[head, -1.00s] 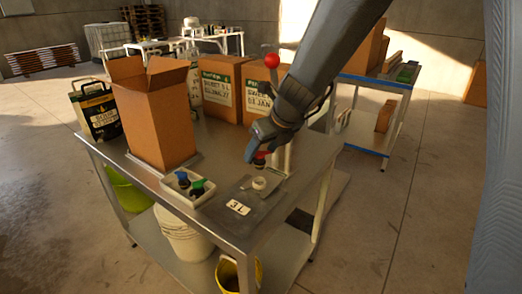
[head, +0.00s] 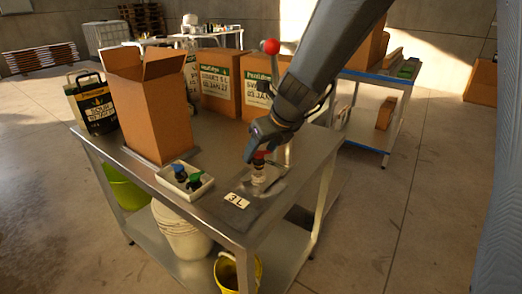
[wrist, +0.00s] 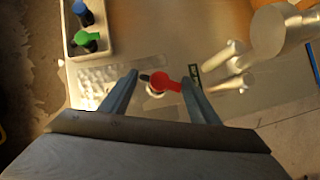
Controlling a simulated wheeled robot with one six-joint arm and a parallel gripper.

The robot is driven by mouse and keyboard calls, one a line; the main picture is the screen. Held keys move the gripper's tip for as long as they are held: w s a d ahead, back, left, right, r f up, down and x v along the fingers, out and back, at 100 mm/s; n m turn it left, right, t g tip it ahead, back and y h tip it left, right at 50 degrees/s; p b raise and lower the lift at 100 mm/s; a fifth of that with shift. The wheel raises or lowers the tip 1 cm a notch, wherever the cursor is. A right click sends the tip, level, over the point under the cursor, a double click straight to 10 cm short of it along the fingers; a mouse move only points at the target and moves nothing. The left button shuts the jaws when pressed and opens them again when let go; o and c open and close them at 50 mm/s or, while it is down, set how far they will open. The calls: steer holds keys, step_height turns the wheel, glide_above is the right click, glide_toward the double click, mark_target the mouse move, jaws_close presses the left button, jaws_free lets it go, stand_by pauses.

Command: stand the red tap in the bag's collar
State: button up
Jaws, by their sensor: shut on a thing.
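The red tap (head: 260,155) is between the fingers of my gripper (head: 256,158), which is shut on it. In the wrist view the tap (wrist: 166,83) shows red from above between the fingertips (wrist: 158,84). The bag (head: 272,186) lies flat on the steel table with a "3 L" label (head: 237,201) at its near side. Its pale collar (head: 258,179) is directly under the tap. A little of the collar (wrist: 154,92) shows beside the tap in the wrist view. The tap's lower end meets the collar or is just above it; I cannot tell whether it is seated.
A white tray (head: 207,187) with a blue-topped and a green-topped tap stands left of the bag. An open cardboard box (head: 150,110) stands behind it, with a dark carton bag (head: 92,105) farther left. Closed boxes (head: 222,85) line the back. The table's front edge is near the bag.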

steer(key=shift+f+b, duration=1.05)
steer(key=shift+f, duration=0.25)
steer(key=shift+f, duration=0.2)
steer(key=o, duration=1.1)
